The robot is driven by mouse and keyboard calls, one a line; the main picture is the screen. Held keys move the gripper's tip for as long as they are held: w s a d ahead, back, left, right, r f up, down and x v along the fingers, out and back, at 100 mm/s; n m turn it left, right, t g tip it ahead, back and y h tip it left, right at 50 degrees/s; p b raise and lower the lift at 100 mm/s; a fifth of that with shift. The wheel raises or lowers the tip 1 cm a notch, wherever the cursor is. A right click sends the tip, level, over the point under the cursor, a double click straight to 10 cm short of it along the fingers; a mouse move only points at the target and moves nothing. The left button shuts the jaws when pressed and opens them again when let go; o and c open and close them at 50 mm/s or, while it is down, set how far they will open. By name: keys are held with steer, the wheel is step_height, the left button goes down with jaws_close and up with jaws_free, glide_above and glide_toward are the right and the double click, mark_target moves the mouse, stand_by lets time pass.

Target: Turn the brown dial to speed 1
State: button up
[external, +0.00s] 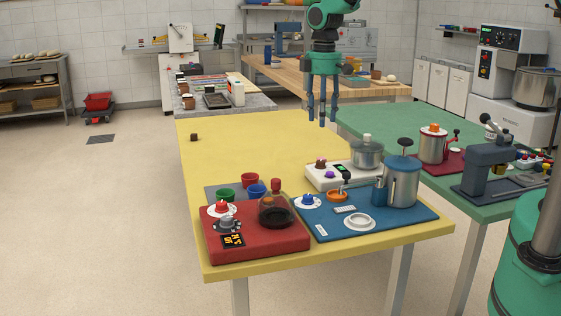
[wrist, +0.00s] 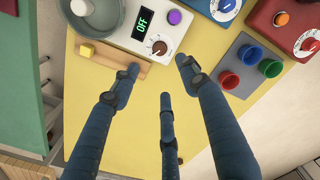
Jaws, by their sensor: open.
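The brown dial (external: 321,163) sits on the front of a white appliance (external: 318,180) on the yellow table. In the wrist view the brown dial (wrist: 159,47) has a printed scale around it. I cannot make out clearly which mark the dial points to. My gripper (external: 322,120) hangs above the table, fingers down and apart, behind the appliance in the external view. In the wrist view my gripper (wrist: 160,82) has its fingers spread, empty, and not touching the dial.
A metal pot (external: 367,152) stands on the appliance's right end. A red unit (external: 265,244) with a glass jug and a blue unit (external: 410,215) with a metal canister are in front. Red, blue and green cups (wrist: 250,54) stand nearby. The yellow table's far half is mostly clear.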

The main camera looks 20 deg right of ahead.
mark_target(321, 161)
steer(key=shift+f, duration=0.2)
step_height(321, 161, down, 13)
steer(key=b, duration=0.2)
steer(key=shift+f+b, duration=0.2)
steer(key=shift+b, duration=0.1)
stand_by(0.4)
steer(key=shift+c, duration=0.3)
jaws_close()
